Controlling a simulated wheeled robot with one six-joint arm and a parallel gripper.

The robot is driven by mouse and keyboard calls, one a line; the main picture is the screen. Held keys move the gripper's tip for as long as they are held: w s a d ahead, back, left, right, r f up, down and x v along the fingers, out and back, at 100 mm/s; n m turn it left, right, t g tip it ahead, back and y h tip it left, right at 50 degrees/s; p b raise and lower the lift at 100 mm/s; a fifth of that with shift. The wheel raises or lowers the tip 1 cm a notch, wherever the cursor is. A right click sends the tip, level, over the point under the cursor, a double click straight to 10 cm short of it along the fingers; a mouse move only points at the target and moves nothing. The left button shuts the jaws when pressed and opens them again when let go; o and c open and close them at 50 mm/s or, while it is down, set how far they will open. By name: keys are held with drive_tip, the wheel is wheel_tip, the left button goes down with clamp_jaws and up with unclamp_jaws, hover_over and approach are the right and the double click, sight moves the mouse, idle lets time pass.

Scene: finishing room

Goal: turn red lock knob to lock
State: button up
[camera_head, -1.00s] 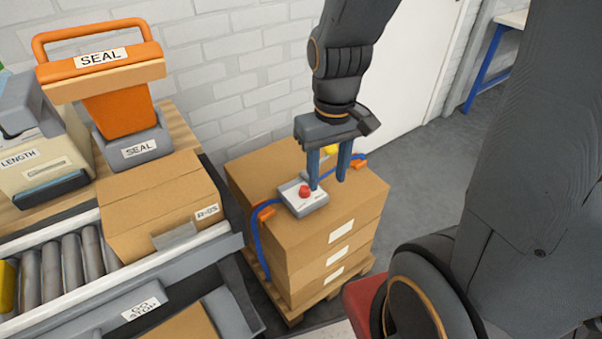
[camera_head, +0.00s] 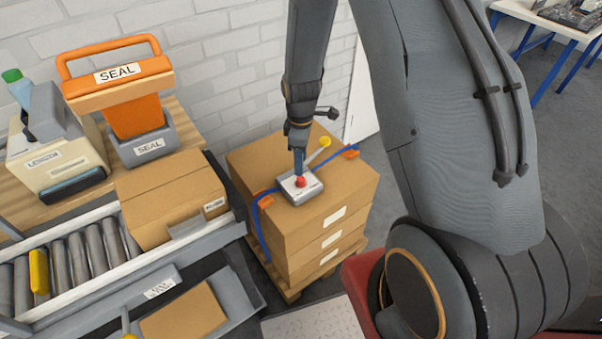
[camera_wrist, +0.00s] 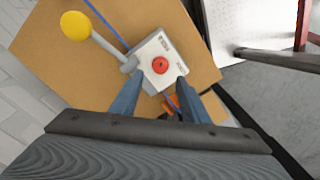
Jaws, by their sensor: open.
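The red lock knob (camera_head: 300,182) sits on a small grey-white box (camera_head: 313,193) on top of the stacked cartons. It also shows in the wrist view as a round red knob (camera_wrist: 160,65) on the pale box face (camera_wrist: 152,49). A lever with a yellow ball end (camera_wrist: 76,25) sticks out from the box's side. My gripper (camera_wrist: 156,92) is open and empty, its two blue fingers apart near the box's edge, with the knob beyond the gap between the tips. In the head view the fingers come down just behind the knob; contact cannot be told.
Blue strap (camera_head: 258,224) with orange pieces runs over the carton stack (camera_head: 345,190) on a pallet. A roller conveyor (camera_head: 72,255) with a carton (camera_head: 170,195) and an orange SEAL device (camera_head: 133,112) stand at left. Grey floor lies right of the stack.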

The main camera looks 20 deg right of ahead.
sight(301, 178)
drive_tip(key=shift+f+p, duration=0.65)
drive_tip(key=shift+f, duration=2.8)
clamp_jaws()
